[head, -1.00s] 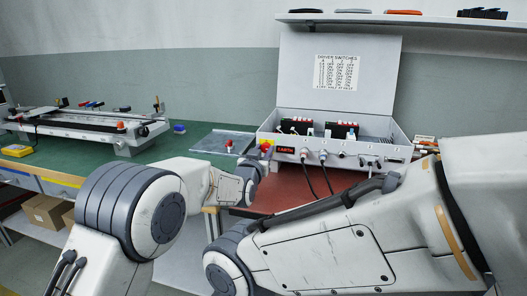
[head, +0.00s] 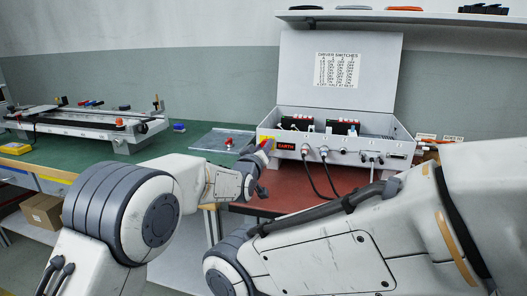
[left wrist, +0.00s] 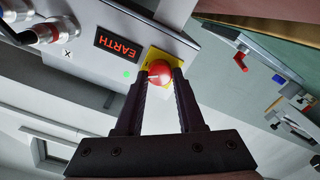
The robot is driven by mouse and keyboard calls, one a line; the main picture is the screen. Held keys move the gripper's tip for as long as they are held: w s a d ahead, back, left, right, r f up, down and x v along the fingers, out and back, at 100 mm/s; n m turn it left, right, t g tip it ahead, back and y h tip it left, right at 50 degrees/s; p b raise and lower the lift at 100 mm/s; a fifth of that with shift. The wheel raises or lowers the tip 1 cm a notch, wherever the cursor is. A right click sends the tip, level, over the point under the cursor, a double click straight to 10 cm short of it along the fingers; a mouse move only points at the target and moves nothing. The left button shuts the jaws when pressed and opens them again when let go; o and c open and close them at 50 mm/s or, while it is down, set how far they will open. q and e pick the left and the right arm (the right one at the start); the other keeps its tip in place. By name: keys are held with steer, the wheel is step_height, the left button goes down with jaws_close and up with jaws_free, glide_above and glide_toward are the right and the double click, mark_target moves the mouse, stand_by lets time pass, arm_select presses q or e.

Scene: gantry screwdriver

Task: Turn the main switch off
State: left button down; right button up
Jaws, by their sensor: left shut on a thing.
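The control box (head: 338,132) stands open on the red bench mat (head: 310,194). The main switch, a red knob (left wrist: 160,71) on a yellow plate (left wrist: 157,54), is on the box's front beside the display reading EARTH (left wrist: 117,45). My left gripper (head: 263,151) reaches the left end of the box front and mostly hides the knob in the head view. In the left wrist view its two dark fingers are shut on the red knob, one on each side. A green light (left wrist: 126,73) glows near the display. My right arm crosses the lower right, with its gripper out of view.
Cables (head: 328,172) hang from the box front, right of the display. A clear tray (head: 222,140) lies on the green mat left of the box. A rail fixture (head: 80,122) stands farther left. A shelf (head: 430,17) is above.

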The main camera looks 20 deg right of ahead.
arm_select(q)
steer(key=n+b, duration=0.2)
steer(key=n, duration=0.4)
steer(key=shift+a+f+n+b, duration=0.1)
steer(key=shift+f+n+b, duration=0.05)
steer(key=shift+n+b, duration=0.2)
steer(key=n+b, duration=0.2)
steer(key=n, duration=0.3)
stand_by(0.4)
steer(key=c, duration=0.5)
jaws_free()
